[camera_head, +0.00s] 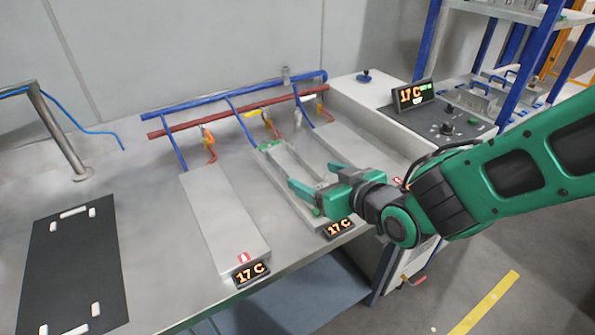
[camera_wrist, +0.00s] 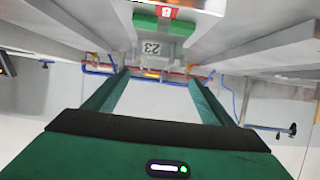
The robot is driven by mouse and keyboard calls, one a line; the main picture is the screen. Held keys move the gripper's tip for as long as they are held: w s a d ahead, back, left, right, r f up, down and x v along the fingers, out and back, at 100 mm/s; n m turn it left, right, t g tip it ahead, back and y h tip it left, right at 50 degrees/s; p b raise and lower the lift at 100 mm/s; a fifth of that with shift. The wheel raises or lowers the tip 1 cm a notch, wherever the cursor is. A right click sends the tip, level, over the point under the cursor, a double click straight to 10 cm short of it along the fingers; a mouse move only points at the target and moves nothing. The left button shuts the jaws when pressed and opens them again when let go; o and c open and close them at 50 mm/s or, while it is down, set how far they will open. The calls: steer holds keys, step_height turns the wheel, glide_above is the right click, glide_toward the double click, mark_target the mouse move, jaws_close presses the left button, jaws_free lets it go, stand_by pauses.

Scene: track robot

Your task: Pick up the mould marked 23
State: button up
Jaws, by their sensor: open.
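The mould marked 23 (camera_wrist: 152,48) is a grey block with a green end, in the upper middle of the wrist view. In the head view a long grey mould with green ends (camera_head: 288,162) lies on the middle plate; its number cannot be read there. My gripper (camera_head: 320,178) is open over this mould, with one finger to each side in the picture. In the wrist view the open fingers (camera_wrist: 157,82) point toward the mould, with nothing held between them. The gripper hides part of the mould in the head view.
Bare plates lie to the left (camera_head: 220,212) and right (camera_head: 362,150) of the middle one. Displays read 17 C. Blue (camera_head: 235,96) and red pipes with valves run behind. A black mat (camera_head: 72,265) lies at left; a shelf rack (camera_head: 500,60) stands at right.

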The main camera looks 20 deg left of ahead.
mark_target(299, 175)
steer(key=x, duration=0.5)
steer(key=shift+w+d+x, duration=0.15)
steer(key=shift+x, duration=1.15)
steer(key=shift+w+d+x, duration=0.1)
steer(key=shift+w+x, duration=0.05)
steer(key=shift+x, duration=1.15)
steer(key=c, duration=1.4)
steer(key=shift+r, duration=0.1)
steer(key=c, duration=0.4)
